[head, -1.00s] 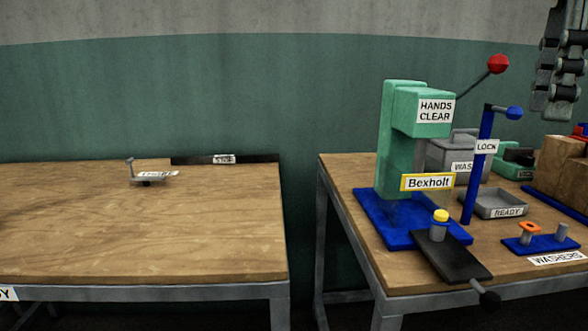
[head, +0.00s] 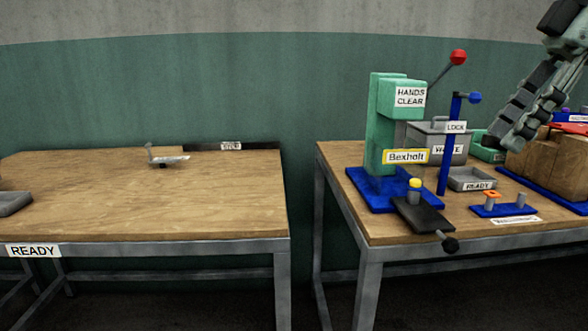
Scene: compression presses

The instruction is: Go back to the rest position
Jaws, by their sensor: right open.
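My right gripper (head: 524,128) hangs in from the upper right in the head view. It is open and holds nothing that I can see. Its fingers point down and left, in front of or above the cardboard box on the right table; I cannot tell if they touch it. My left gripper is out of view. The green press (head: 384,125) marked Bexholt stands on the right table with its red-knobbed lever (head: 458,57) raised. A grey part with a yellow top (head: 414,190) stands upright on the press's black slide (head: 424,217).
The right table (head: 385,232) also bears a blue LOCK post (head: 449,150), a grey READY tray (head: 472,180), a blue washer stand (head: 492,211) and a cardboard box (head: 550,168). The left table (head: 150,215) is mostly bare. A gap separates the tables.

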